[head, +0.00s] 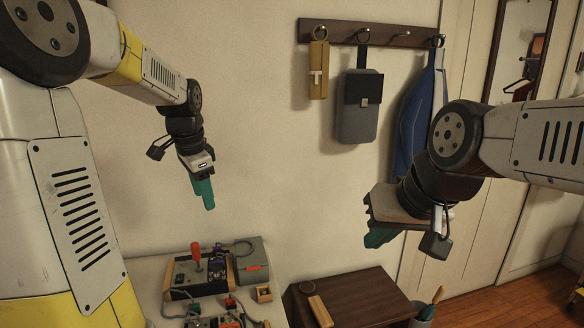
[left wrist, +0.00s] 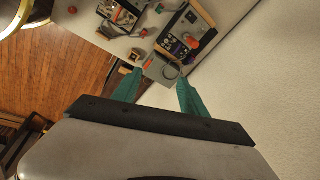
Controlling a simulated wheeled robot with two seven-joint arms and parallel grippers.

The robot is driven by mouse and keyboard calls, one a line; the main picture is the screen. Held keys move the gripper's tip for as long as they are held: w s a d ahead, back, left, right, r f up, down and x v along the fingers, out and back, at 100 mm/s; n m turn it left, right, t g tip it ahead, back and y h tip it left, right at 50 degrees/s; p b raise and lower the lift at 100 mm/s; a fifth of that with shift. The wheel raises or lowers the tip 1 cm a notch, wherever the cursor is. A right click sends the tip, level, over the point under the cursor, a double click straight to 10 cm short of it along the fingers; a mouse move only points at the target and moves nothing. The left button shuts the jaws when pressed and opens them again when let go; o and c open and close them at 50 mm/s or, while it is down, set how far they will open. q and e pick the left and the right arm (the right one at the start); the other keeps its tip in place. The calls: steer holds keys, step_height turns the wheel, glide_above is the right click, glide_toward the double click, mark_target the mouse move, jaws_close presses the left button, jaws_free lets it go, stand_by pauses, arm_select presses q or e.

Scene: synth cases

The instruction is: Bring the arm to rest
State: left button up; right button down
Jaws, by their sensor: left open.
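My left gripper (head: 206,196) hangs in the air in front of the wall, above the white table, with its teal fingers pointing down. In the left wrist view its two fingers (left wrist: 158,82) stand apart with nothing held between them. My right gripper (head: 380,237) hangs in the air further right, in front of the blue garment and above the brown side table. Its teal fingers are partly hidden by its own body, so I cannot tell its opening.
The white table (head: 148,275) below holds a grey box (head: 251,262), a red-handled device (head: 197,257) and cables. A brown side table (head: 355,290) stands right of it. A hook rail (head: 372,34) carries a grey bag (head: 358,112) and a blue garment (head: 407,125).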

arm_select(q)
steer(key=s+d+r+n+t+h, duration=0.1)
steer(key=s+d+n, duration=0.3)
steer(key=s, duration=0.6)
steer(key=s+d+r+n+t+h, duration=0.1)
steer(key=s+d+n, duration=0.3)
steer(key=s, duration=0.7)
steer(key=shift+n+t, duration=0.7)
steer(key=shift+n, duration=0.2)
steer(key=shift+a, duration=0.1)
steer(key=shift+c, duration=0.5)
